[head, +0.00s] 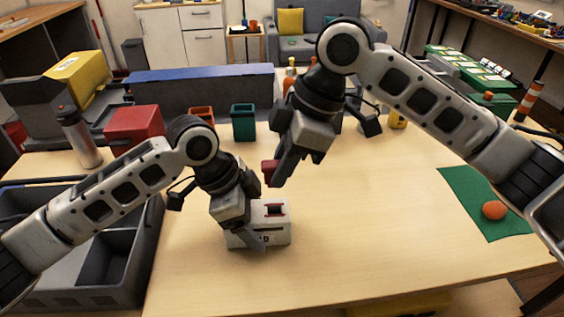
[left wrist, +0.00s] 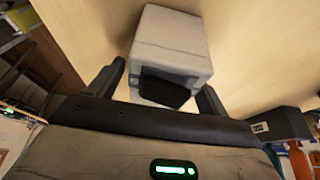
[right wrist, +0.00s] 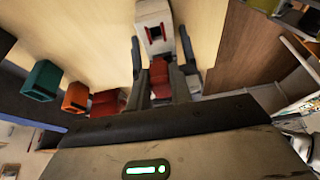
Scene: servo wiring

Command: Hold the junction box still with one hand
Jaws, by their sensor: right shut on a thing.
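The junction box (head: 277,232), a small white box with a red-edged dark slot on top, sits on the table. My left gripper (head: 250,230) is at its left side, with one finger in front of the box's front face. In the left wrist view the box (left wrist: 172,42) shows between the two spread fingers (left wrist: 162,92); I cannot tell whether they touch it. My right gripper (head: 277,172) is shut on a red block (head: 269,172), above and behind the box. The right wrist view shows the red block (right wrist: 160,78) between the fingers, with the box (right wrist: 153,17) beyond.
A grey divided bin (head: 100,298) stands at the left. A red box (head: 133,125), an orange bin (head: 201,115) and a teal bin (head: 243,122) stand at the back. An orange ball (head: 494,210) lies on a green mat (head: 470,190). The table's front middle is clear.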

